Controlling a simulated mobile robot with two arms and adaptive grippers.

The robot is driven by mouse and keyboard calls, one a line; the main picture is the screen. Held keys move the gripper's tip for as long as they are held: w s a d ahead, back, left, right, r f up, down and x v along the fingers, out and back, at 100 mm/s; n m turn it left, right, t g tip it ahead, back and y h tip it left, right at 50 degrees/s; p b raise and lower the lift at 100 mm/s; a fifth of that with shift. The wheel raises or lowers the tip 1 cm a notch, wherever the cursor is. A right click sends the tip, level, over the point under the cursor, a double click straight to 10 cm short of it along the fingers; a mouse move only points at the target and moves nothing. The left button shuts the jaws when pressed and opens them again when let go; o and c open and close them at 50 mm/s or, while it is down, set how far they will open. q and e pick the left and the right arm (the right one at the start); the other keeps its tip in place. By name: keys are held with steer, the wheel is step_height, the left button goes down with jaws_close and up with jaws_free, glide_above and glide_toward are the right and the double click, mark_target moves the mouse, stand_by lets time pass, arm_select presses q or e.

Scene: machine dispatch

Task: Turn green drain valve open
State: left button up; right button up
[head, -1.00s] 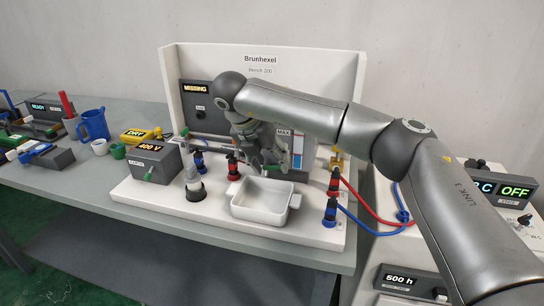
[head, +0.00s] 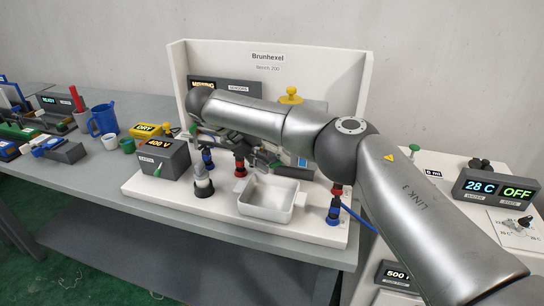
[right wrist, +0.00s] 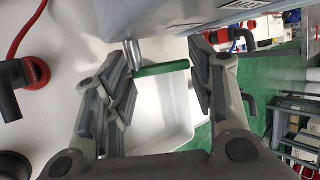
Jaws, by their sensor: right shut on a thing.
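The green drain valve handle (right wrist: 162,69) is a green bar beside a silver spout (right wrist: 132,53) in the right wrist view. It lies crosswise between the fingers of my right gripper (right wrist: 160,85), which is shut on it. In the head view my right gripper (head: 262,153) is at the bench rig, above and behind a white tray (head: 240,205). My arm hides much of the valve there. The handle's exact angle is hard to tell. My left gripper is not in view.
A white panel (head: 268,52) rises behind. A cabinet with a 28 C display (head: 495,190) is at right.

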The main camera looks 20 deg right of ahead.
steer(key=o, duration=1)
steer(key=v, duration=0.7)
steer(key=shift+a+r, duration=0.1)
steer(key=shift+a, duration=0.05)
